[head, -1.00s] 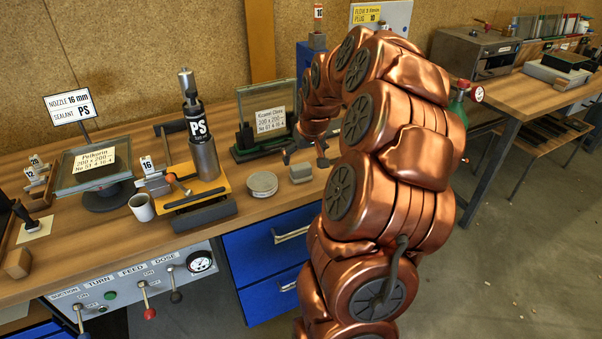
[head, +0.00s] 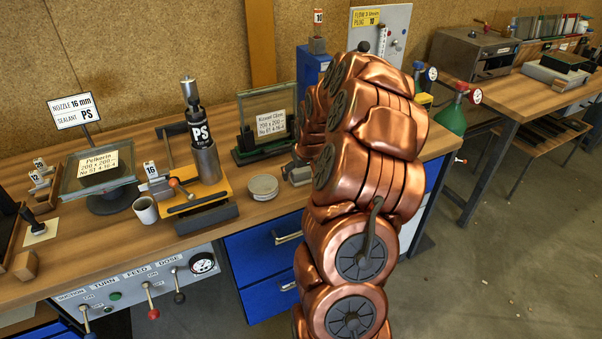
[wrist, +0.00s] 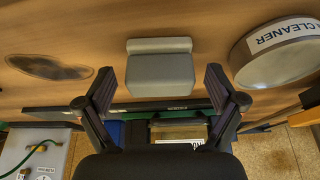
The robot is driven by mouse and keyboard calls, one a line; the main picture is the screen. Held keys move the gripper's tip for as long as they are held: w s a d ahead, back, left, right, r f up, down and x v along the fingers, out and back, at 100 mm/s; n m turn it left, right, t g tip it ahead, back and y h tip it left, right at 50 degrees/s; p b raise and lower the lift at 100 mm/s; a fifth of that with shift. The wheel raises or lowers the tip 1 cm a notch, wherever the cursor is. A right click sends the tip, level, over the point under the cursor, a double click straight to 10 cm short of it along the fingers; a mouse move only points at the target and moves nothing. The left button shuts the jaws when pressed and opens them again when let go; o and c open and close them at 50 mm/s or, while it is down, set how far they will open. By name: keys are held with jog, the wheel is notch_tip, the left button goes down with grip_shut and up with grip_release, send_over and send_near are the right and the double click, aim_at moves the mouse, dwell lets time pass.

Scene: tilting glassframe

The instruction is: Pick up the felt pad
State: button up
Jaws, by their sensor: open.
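The felt pad appears to be the small grey block with a raised ridge (wrist: 160,72), lying on the wooden bench. In the wrist view it sits between the two dark fingertips of my gripper (wrist: 160,84), with a gap on each side. The gripper is open and empty; I see no contact. In the head view the grey block (head: 299,175) is right of a round tin, beside my copper arm. My arm hides most of the gripper there.
The round tin labelled CLEANER (wrist: 283,52) stands close to the right finger in the wrist view; it also shows in the head view (head: 263,187). A framed glass pane (head: 267,122) stands behind the block. A dark oval patch (wrist: 48,67) marks the bench at left.

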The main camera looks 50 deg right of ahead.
jog(key=shift+w+f, duration=0.15)
jog(key=shift+f, duration=0.05)
jog(key=shift+c, duration=0.3)
jog(key=c, duration=1.2)
